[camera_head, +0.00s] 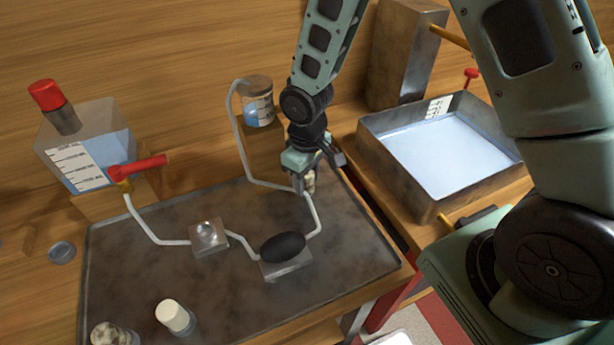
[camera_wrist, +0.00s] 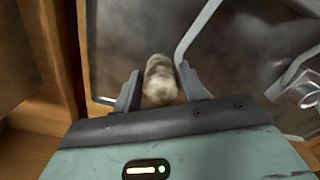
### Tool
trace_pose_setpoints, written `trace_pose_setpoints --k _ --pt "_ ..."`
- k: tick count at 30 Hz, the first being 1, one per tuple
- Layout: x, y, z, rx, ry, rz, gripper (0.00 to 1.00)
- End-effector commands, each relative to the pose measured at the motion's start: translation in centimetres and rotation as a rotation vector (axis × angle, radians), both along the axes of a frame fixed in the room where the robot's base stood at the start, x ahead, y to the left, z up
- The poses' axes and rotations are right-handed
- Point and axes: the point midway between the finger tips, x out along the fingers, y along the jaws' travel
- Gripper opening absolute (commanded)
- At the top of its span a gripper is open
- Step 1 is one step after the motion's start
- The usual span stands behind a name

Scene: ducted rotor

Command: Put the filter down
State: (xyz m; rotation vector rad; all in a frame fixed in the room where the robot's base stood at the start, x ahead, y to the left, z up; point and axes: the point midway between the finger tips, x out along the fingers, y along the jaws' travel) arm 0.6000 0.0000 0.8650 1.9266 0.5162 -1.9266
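My gripper (camera_head: 308,180) is over the far right part of the dark metal tray (camera_head: 130,270), pointing down. Between its fingers is a small mottled off-white cylinder, seemingly a filter (camera_wrist: 160,82). In the wrist view both fingers (camera_wrist: 160,92) lie close against its sides. In the head view the filter (camera_head: 310,182) is partly hidden by the fingers, beside a bend of the white tubing. I cannot tell whether its base touches the tray. A cream-topped cylinder (camera_head: 172,316) and a mottled one (camera_head: 108,335) stand at the tray's near left.
White tubing (camera_head: 240,130) links a lidded jar (camera_head: 257,104), a black bulb (camera_head: 283,247) and a small clear block (camera_head: 208,236). A red-capped tank with a red-handled valve (camera_head: 138,167) stands left. A water-filled metal basin (camera_head: 385,165) stands right. The tray's middle left is clear.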

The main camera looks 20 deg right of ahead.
Motion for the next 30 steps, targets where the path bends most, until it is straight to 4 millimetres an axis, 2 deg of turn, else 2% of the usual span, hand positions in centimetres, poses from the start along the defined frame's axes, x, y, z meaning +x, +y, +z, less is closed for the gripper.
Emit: trace_pose_setpoints --k 10,14,24,30 --pt "0.0 0.0 0.2 0.001 -0.001 0.0 0.53" --pt "0.1 0.0 1.3 0.001 -0.004 -0.001 0.53" --pt "0.1 0.0 8.1 0.001 -0.005 -0.001 0.53" --pt "0.1 0.0 11.1 0.001 -0.004 -0.001 0.53"
